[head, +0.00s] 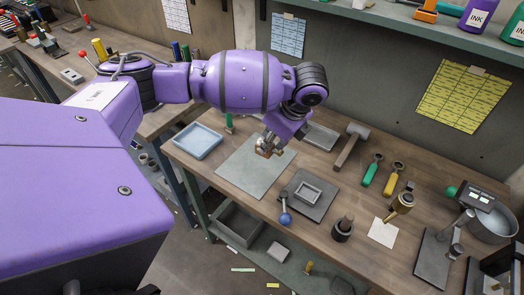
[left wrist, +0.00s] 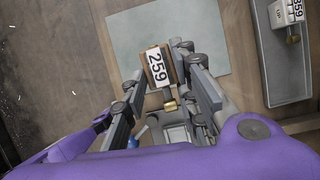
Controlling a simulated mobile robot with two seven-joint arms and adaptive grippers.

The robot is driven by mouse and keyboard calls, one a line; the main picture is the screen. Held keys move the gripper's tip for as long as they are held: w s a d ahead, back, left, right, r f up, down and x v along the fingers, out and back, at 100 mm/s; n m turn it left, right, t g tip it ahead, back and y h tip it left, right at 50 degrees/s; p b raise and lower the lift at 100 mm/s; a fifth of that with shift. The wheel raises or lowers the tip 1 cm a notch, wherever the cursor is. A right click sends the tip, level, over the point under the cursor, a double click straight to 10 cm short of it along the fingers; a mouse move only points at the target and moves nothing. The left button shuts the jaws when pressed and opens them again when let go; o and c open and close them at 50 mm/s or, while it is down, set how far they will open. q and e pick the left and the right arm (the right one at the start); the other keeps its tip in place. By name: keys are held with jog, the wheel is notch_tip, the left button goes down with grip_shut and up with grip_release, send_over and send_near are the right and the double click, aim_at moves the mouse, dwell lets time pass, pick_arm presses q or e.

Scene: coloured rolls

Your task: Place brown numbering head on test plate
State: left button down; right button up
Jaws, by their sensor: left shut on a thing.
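My left gripper (head: 269,150) is shut on the brown numbering head (left wrist: 153,57), a small brown block with a white label reading 259 and a brass knob. The head sits between the two fingers in the left wrist view (left wrist: 166,72). In the head view the gripper is over a flat pale grey-green plate (head: 243,175); the height of the head above it is hard to tell. A dark plate with a small raised frame (head: 318,207) lies to the right of the pale plate. My right gripper is in neither view.
A grey tray (head: 326,139) lies behind; in the left wrist view the tray (left wrist: 284,92) holds another numbered head (left wrist: 287,12). A blue tray (head: 190,151), a mallet (head: 350,147), a blue-knobbed lever (head: 285,218) and a dark pot (head: 342,232) stand around. The pale plate's front is clear.

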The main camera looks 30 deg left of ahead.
pick_arm(q)
jog(key=a+f, duration=0.1)
jog(key=w+a+f, duration=0.1)
jog(key=f, duration=0.1)
jog(key=w+a+f, duration=0.1)
jog(key=f, duration=0.1)
jog(key=shift+a, duration=0.15)
jog(key=shift+d+x, duration=0.2)
jog(key=shift+x, duration=0.7)
jog(key=shift+d+x, duration=0.15)
jog(key=shift+x, duration=0.75)
jog(key=shift+f, duration=0.2)
jog(key=shift+f, duration=0.1)
jog(key=c, duration=1.4)
grip_release()
jog(key=v, duration=1.2)
jog(key=shift+d, duration=0.1)
